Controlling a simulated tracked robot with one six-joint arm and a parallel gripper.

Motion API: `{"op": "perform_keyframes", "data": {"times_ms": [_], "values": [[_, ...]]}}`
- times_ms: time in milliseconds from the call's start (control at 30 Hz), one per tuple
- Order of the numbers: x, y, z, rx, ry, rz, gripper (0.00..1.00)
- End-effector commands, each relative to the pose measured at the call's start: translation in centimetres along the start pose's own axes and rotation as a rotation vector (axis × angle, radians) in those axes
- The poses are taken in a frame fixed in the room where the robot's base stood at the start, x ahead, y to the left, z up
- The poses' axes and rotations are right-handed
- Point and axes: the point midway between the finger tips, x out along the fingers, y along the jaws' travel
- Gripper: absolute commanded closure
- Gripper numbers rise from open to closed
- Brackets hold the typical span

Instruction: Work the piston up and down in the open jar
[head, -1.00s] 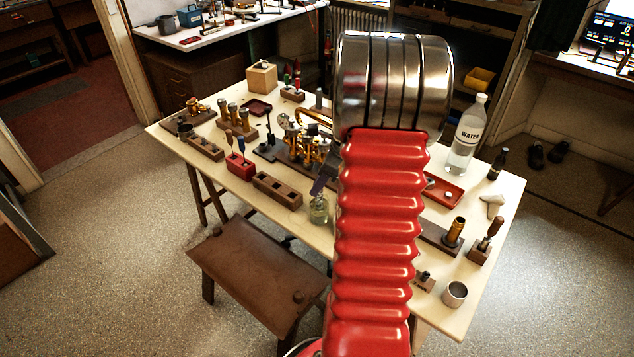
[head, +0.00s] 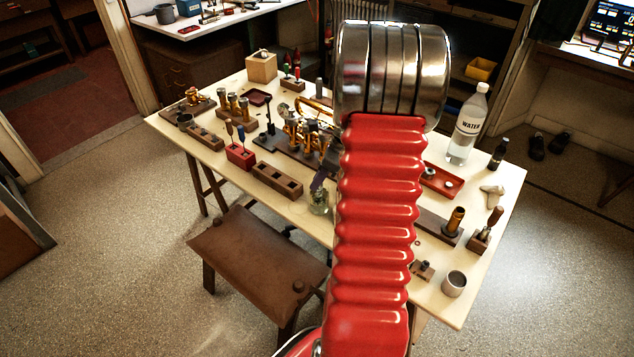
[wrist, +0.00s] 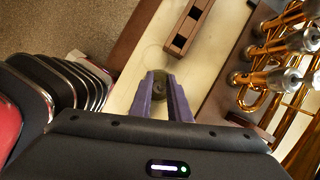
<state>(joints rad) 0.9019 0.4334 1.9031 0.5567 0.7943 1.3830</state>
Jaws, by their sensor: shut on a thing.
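The open glass jar (head: 319,204) stands at the front edge of the bench, just left of my red arm in the head view. My gripper (head: 318,182) has purple fingers that reach down at the jar's mouth. In the wrist view my gripper (wrist: 161,98) is shut on the piston (wrist: 160,80), whose dark round end shows between the fingertips. A faint clear rim of the jar (wrist: 141,57) shows around and beyond the fingers. I cannot tell how deep the piston sits in the jar.
A wooden slotted block (head: 277,181) lies left of the jar. Behind the jar is the brass horn (head: 303,135) on its dark stand. A water bottle (head: 467,128), red tray (head: 438,184) and metal cup (head: 454,284) stand right of my arm.

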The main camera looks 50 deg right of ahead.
Motion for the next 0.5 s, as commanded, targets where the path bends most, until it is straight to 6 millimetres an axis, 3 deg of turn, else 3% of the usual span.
{"op": "perform_keyframes", "data": {"times_ms": [500], "values": [[-1.17, -0.04, 0.46, -0.001, 0.0, -0.001, 1.0]]}}
